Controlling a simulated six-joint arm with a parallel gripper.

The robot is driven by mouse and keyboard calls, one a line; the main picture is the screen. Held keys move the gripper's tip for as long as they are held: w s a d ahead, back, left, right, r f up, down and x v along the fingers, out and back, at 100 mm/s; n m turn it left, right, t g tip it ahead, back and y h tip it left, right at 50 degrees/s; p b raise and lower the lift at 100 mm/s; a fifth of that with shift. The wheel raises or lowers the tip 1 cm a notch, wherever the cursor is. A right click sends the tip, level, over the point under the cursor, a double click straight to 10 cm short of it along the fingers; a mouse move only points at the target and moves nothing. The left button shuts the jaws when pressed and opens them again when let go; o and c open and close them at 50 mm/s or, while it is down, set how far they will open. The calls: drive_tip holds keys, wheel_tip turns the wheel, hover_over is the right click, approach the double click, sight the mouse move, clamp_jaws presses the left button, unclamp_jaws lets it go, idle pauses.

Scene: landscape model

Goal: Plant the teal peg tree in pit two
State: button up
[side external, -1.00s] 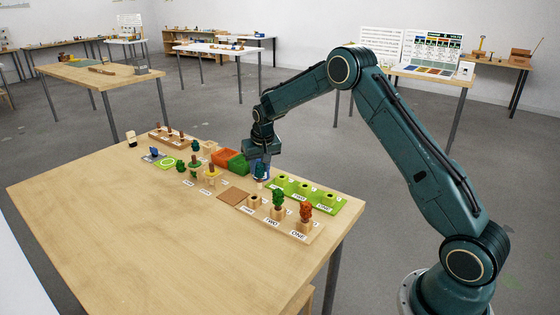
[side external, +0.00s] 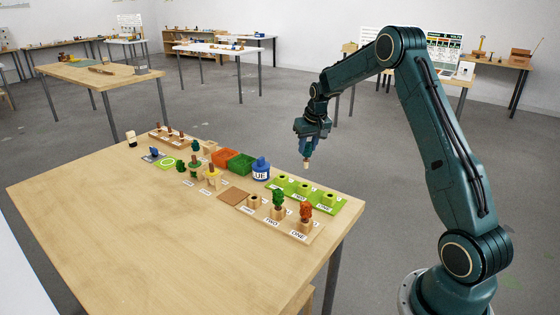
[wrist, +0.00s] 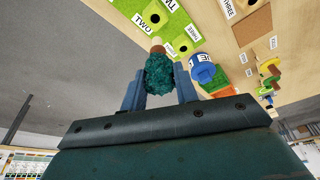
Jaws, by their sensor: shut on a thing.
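My gripper (side external: 307,150) is shut on the teal peg tree (wrist: 160,74), a bushy teal crown with a pale wooden peg (side external: 306,162) pointing down. It hangs in the air above and behind the green pit board (side external: 339,208). The board has three raised pits in a row, all empty. In the wrist view, pit two (wrist: 154,14) sits beside its TWO label (wrist: 143,21), beyond the peg's tip. The THREE pit (wrist: 182,46) is just right of the peg in that view. The peg is apart from the board.
A wooden rack (side external: 315,233) in front holds a green tree (side external: 278,199) and an orange tree (side external: 305,211); its THREE socket (side external: 254,201) is empty. A blue pot (side external: 261,168), green bin (side external: 240,163) and orange bin (side external: 224,156) stand left of the board. The table's near part is clear.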

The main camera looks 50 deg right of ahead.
sight(308, 157)
drive_tip(key=shift+f, duration=0.15)
drive_tip(key=shift+f, duration=2.75)
drive_tip(key=shift+f, duration=2.05)
idle(0.4)
drive_tip(key=o, duration=1.2)
drive_tip(key=shift+c, duration=0.2)
drive_tip(key=shift+r, duration=0.2)
drive_tip(key=v, duration=1.3)
drive_tip(key=shift+a+r, duration=0.15)
drive_tip(key=shift+r, duration=0.05)
drive_tip(key=shift+s, duration=0.1)
